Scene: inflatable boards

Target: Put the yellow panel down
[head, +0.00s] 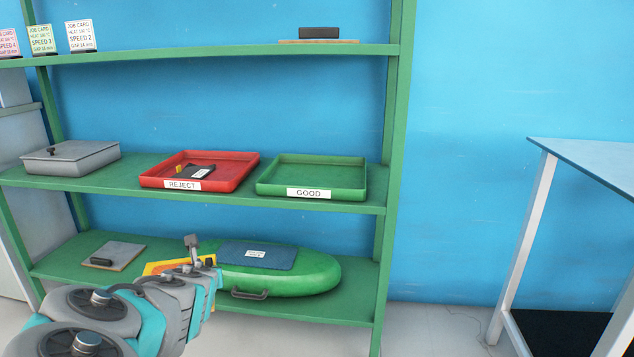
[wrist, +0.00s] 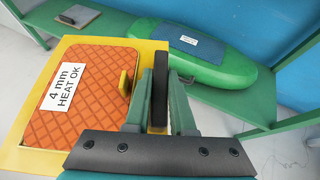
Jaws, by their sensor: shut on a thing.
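The yellow panel (wrist: 28,158) fills the left of the wrist view. An orange quilted pad (wrist: 62,128) labelled "4 mm HEAT OK" lies on it, with a small yellow tab at the pad's right edge. My gripper (wrist: 161,85) is shut at the panel's right side, with a dark upright piece between its fingers; the exact grip is partly hidden. In the head view a yellow-orange edge of the panel (head: 160,267) shows behind my gripper (head: 193,248), in front of the bottom shelf; my arm hides most of it.
The green board (head: 315,270) with a blue patch lies on the bottom shelf, beside a flat plate (head: 125,254) with a dark block. A red REJECT tray (head: 247,167) and an empty green GOOD tray (head: 360,183) stand on the middle shelf. A table (head: 590,163) is at right.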

